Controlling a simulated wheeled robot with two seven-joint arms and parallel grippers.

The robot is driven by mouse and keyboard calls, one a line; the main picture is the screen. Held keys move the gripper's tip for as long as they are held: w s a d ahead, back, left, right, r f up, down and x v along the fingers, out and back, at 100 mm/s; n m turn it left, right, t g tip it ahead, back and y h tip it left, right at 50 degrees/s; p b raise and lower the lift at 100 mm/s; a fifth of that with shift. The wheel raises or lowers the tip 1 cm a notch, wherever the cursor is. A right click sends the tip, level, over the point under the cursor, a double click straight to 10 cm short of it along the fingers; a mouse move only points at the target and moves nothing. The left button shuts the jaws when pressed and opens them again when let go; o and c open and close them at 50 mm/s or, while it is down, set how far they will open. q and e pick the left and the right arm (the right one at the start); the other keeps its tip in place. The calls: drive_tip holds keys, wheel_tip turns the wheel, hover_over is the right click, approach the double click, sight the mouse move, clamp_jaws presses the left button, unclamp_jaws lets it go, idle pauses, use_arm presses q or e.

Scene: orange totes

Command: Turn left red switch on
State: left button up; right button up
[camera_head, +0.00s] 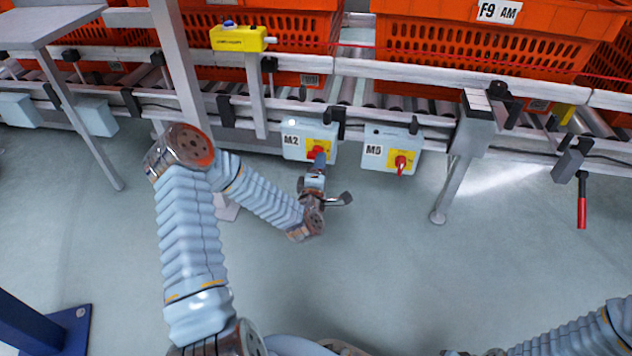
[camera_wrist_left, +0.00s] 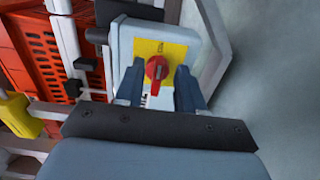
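The left red switch (camera_head: 315,153) sits on a yellow plate on the front of a grey box marked M2 (camera_head: 292,141). My left gripper (camera_head: 319,161) is right at this switch. In the left wrist view, the red switch (camera_wrist_left: 157,70) shows between the two dark blue fingers of the left gripper (camera_wrist_left: 159,85). The fingers are apart, with a gap on each side of the knob; contact is not visible. A second red switch (camera_head: 401,162) is on the box marked M5 (camera_head: 375,150) to the right. My right gripper is out of view.
The boxes hang below a roller conveyor rail (camera_head: 440,73) carrying orange totes (camera_head: 480,42). A yellow box (camera_head: 238,39) is mounted above. A support leg (camera_head: 455,185) stands right of M5. The floor in front is clear.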

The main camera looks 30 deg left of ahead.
use_arm(q)
drive_tip(key=v, duration=1.1)
drive_tip(key=shift+s, duration=0.2)
drive_tip(key=shift+r, duration=0.1)
drive_tip(key=d+f+m+g+h, duration=0.3)
drive_tip(key=d+f+m+h, duration=0.45)
drive_tip(key=d+f, duration=0.2)
drive_tip(key=s+d+f+m+g+h, duration=0.3)
drive_tip(key=s+d+f+m+g, duration=0.5)
drive_tip(key=s+f+m, duration=0.1)
drive_tip(key=s+d+f+m+g, duration=0.1)
drive_tip(key=s+f+m+g, duration=0.15)
drive_tip(key=s+g, duration=0.4)
wheel_tip(320, 180, up, 14)
drive_tip(key=s+m+t+p, duration=0.1)
drive_tip(key=s+p, duration=0.1)
drive_tip(key=p, duration=1.2)
drive_tip(key=shift+d+r, duration=0.2)
drive_tip(key=shift+d, duration=0.25)
drive_tip(key=shift+w, duration=0.1)
